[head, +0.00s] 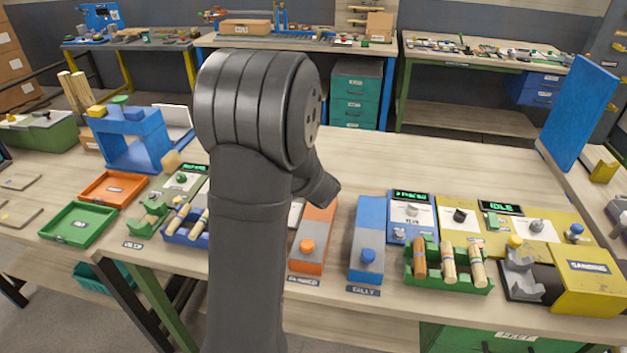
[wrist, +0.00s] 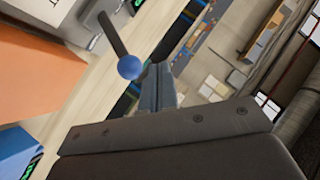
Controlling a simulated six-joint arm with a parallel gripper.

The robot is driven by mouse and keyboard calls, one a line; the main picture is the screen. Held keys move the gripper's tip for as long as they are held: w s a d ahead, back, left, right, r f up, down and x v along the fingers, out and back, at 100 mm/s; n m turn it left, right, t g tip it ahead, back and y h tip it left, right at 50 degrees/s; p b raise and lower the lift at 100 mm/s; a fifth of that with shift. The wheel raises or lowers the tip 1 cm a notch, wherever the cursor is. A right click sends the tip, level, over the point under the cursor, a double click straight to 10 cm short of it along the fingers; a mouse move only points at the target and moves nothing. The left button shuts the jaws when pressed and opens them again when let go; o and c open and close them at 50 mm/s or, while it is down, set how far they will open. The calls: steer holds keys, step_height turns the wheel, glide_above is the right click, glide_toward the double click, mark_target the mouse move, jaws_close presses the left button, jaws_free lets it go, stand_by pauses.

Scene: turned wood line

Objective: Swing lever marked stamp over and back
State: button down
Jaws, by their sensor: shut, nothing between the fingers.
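In the wrist view a lever (wrist: 117,36) shows as a dark rod with a blue ball knob (wrist: 130,67) at its end. It rises from a grey mount on a pale panel at the upper left; I cannot read a stamp mark there. My gripper (wrist: 157,76) is shut and empty, its fingertips just right of the blue knob. I cannot tell whether they touch it. In the head view my arm hides the gripper and I cannot make out the lever.
On the bench stand an orange block (head: 316,238), a blue block (head: 368,240), a green rack (head: 450,276) with wooden turned pieces, and a yellow box (head: 590,282). A green tray (head: 78,226) and an orange tray (head: 113,188) lie left. The bench behind the blocks is largely clear.

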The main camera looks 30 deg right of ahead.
steer(key=s+d+f+m+t, duration=0.1)
steer(key=s+d+m, duration=0.1)
steer(key=s, duration=0.6)
steer(key=s+d+f+m+t, duration=0.1)
steer(key=s+d+m+t, duration=0.1)
steer(key=s+m, duration=0.3)
steer(key=s, duration=0.2)
steer(key=shift+s+d+f+t, duration=0.2)
steer(key=shift+s+d+t, duration=0.05)
steer(key=shift+s+t, duration=0.1)
steer(key=w, duration=0.3)
steer(key=w+d, duration=0.1)
steer(key=w, duration=0.5)
steer(key=shift+w+d+f, duration=0.15)
steer(key=shift+d+f, duration=0.25)
steer(key=w, duration=0.1)
steer(key=w+a, duration=0.1)
steer(key=w, duration=0.1)
steer(key=shift+a+f, duration=0.25)
steer(key=shift+w+a, duration=0.25)
steer(key=shift+w, duration=0.15)
